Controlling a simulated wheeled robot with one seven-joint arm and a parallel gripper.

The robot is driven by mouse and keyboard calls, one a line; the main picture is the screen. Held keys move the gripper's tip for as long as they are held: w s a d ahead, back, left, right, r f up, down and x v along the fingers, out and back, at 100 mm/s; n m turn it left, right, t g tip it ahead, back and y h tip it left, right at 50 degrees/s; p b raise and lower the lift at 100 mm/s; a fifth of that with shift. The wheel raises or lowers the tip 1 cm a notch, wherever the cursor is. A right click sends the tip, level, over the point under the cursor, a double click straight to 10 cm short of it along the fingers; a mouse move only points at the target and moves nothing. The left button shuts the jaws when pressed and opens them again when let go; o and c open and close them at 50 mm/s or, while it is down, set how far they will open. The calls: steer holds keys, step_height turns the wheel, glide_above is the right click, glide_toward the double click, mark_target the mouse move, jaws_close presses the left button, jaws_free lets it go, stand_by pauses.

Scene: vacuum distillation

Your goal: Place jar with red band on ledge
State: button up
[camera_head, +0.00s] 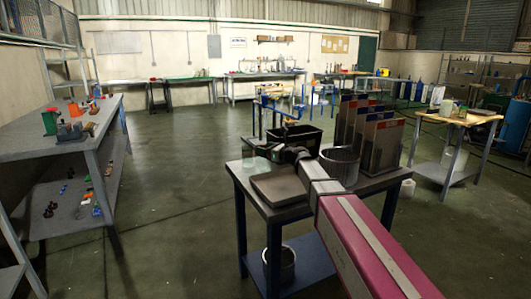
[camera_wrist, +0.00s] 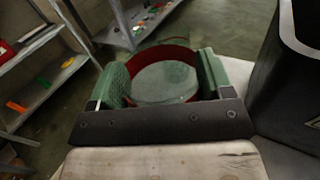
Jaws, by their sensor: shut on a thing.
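My gripper (camera_wrist: 162,78) is shut on the jar with the red band (camera_wrist: 166,84), with a green finger pad on each side of it. The jar is clear, and its red band curves around the far side between the pads. In the head view the jar (camera_head: 253,160) is a pale, small shape at the end of my arm, over the left back part of the near table (camera_head: 292,212). I cannot tell whether its base touches the table top. No part in view can be clearly picked out as the ledge.
A black bin (camera_head: 296,137) stands behind my gripper. A grey shelf bench (camera_head: 62,145) stands left, with open floor between.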

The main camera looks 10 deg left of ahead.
steer(key=shift+f, duration=0.5)
steer(key=shift+f, duration=0.1)
steer(key=o, duration=1.3)
steer(key=shift+c, duration=0.2)
